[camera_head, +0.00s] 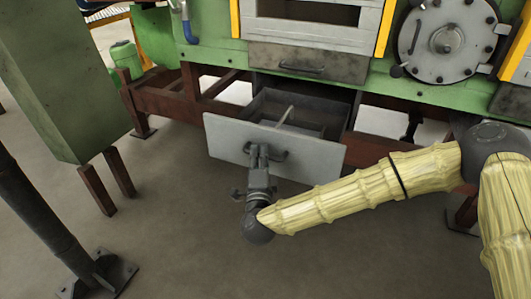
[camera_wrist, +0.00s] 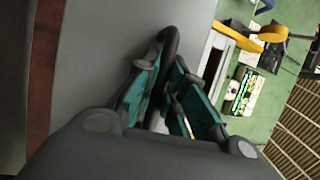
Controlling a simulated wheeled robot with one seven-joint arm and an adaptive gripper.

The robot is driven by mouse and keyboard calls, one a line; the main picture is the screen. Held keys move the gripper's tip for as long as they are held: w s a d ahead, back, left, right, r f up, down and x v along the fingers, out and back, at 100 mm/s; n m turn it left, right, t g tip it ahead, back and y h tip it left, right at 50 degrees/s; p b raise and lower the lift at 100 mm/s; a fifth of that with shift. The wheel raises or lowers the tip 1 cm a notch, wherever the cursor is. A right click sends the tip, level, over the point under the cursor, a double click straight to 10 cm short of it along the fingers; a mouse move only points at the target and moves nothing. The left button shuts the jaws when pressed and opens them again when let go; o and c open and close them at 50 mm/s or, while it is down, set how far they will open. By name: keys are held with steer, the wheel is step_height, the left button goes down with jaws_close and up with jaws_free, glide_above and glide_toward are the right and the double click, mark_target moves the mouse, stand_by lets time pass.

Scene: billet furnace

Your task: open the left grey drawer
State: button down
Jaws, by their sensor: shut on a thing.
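The grey drawer (camera_head: 222,140) stands pulled out from under the green furnace body, and its inside shows from above. A dark handle (camera_head: 279,154) is on its pale grey front. My gripper (camera_head: 259,152) is at this front and shut on the handle. In the wrist view the dark curved handle (camera_wrist: 169,45) lies between the teal-padded fingers of my gripper (camera_wrist: 168,85), against the grey drawer front (camera_wrist: 100,50). The exact grip on the bar is partly hidden by the fingers.
A darker grey panel with a handle (camera_head: 310,65) sits above the drawer. A round bolted hatch (camera_head: 445,40) is at upper right. A green cabinet (camera_head: 60,80) and a dark post (camera_head: 45,215) stand at left. The floor (camera_head: 180,220) before the drawer is clear.

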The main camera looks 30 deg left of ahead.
steer(key=c, duration=1.8)
jaws_free()
steer(key=shift+o, duration=0.2)
steer(key=v, duration=1.2)
